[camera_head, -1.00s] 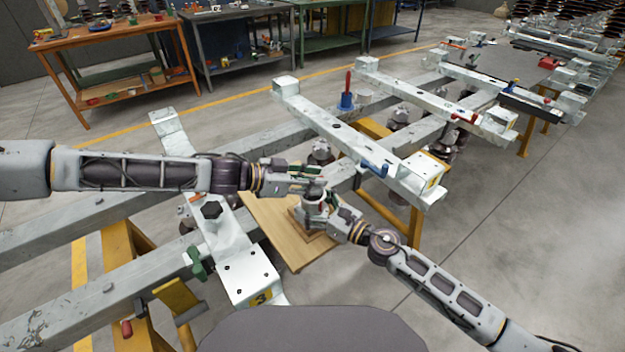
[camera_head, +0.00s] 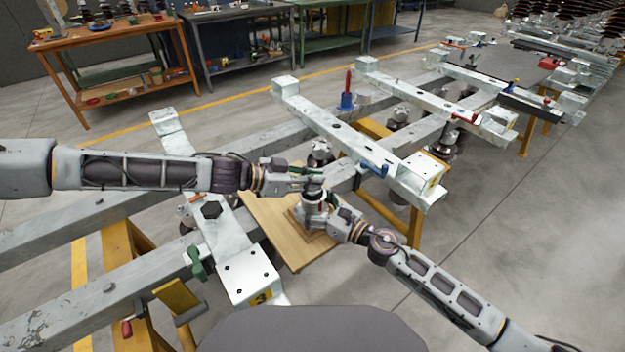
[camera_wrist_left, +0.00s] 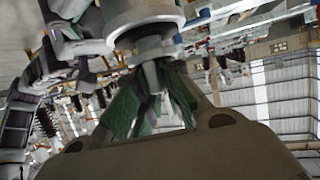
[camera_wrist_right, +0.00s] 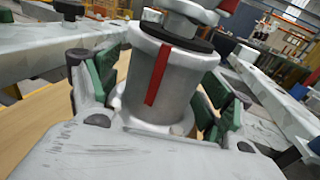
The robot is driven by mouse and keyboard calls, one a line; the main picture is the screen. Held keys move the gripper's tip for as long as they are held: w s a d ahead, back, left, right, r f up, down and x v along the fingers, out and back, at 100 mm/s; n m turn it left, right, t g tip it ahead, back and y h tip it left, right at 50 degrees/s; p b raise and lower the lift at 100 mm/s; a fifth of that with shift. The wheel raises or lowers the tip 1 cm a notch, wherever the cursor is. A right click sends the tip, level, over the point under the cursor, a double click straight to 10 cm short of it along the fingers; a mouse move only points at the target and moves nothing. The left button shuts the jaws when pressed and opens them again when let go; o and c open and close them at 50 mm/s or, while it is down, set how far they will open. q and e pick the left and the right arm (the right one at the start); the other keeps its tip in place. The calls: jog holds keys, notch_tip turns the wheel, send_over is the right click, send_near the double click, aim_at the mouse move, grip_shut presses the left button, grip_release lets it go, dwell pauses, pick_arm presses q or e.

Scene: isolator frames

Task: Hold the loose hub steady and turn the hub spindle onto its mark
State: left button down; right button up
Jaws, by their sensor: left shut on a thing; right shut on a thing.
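The loose hub (camera_head: 314,207) is a silver cylinder standing upright on a wooden board (camera_head: 270,228). In the right wrist view the hub (camera_wrist_right: 180,88) has a red vertical stripe (camera_wrist_right: 159,74) and a dark ring at its top. My right gripper (camera_head: 328,222) is shut around the hub body, green pads on either side. The spindle rises from the hub top; a red piece (camera_wrist_right: 228,5) shows there, right of the stripe. My left gripper (camera_head: 314,184) is shut on the spindle from above. The left wrist view shows its green fingers around the spindle (camera_wrist_left: 152,75); their contact is partly hidden.
A pale steel frame with long beams (camera_head: 340,133) surrounds the board on several sides. Workbenches line the back.

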pick_arm(q)
jog(key=shift+m+g, duration=0.6)
jog(key=shift+g, duration=0.1)
jog(key=shift+m+g+h, duration=0.4)
jog(key=shift+m+g, duration=0.7)
jog(key=shift+g, duration=0.1)
jog(key=shift+d+m+g+y, duration=0.1)
jog(key=shift+m+g+y, duration=0.2)
jog(key=shift+m+g, duration=1.95)
jog(key=shift+m+g+y, duration=0.7)
jog(key=shift+m+g, duration=0.45)
jog(key=shift+g, duration=0.25)
jog(key=shift+m+g+y, duration=0.7)
jog(key=shift+m+g, duration=0.4)
jog(key=shift+g, duration=0.25)
jog(key=shift+m+g+y, duration=0.5)
jog(key=shift+m+y, duration=0.3)
jog(key=shift+m+g+y, duration=0.3)
jog(key=shift+m+g, duration=0.1)
jog(key=c, duration=1.6)
grip_release()
jog(key=shift+o, duration=0.2)
